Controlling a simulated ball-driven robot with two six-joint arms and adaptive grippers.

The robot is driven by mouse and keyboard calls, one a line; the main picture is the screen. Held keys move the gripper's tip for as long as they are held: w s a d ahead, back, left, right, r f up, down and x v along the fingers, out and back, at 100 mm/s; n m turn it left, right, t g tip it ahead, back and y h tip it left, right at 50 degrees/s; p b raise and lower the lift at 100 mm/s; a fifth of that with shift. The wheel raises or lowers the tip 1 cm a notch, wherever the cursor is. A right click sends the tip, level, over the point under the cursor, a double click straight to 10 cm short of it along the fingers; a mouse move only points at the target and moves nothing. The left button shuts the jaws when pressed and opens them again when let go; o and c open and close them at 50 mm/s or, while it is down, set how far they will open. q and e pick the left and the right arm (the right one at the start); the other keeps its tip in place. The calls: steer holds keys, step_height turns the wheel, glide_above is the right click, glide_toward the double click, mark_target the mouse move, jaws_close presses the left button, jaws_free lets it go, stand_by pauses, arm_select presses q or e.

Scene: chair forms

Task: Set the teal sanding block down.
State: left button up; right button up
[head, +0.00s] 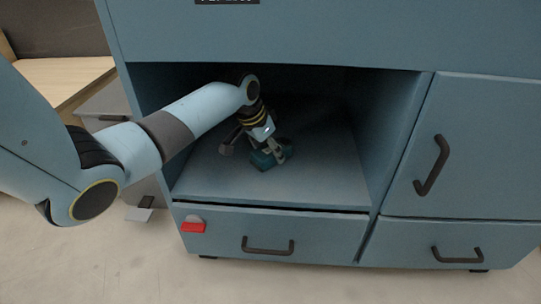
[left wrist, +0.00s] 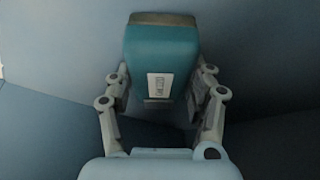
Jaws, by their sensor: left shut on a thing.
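The teal sanding block (left wrist: 160,52) is between the two fingers of my left gripper (left wrist: 160,92) in the left wrist view. It has a pale label on its face and a brownish strip along its far end. In the head view the block (head: 264,160) is low inside the open compartment of the blue cabinet (head: 300,196), close to the compartment floor. My left gripper (head: 272,150) is shut on it there. I cannot tell whether the block touches the floor. My right gripper is in neither view.
The compartment floor right of the block is bare. Side walls and a top panel bound the opening. Below is a drawer (head: 262,236) with a dark handle and a red piece (head: 193,226) at its left. A door (head: 470,150) and another drawer (head: 440,247) are at the right.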

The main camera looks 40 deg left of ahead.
arm_select(q)
steer(key=shift+f, duration=0.15)
steer(key=o, duration=1.1)
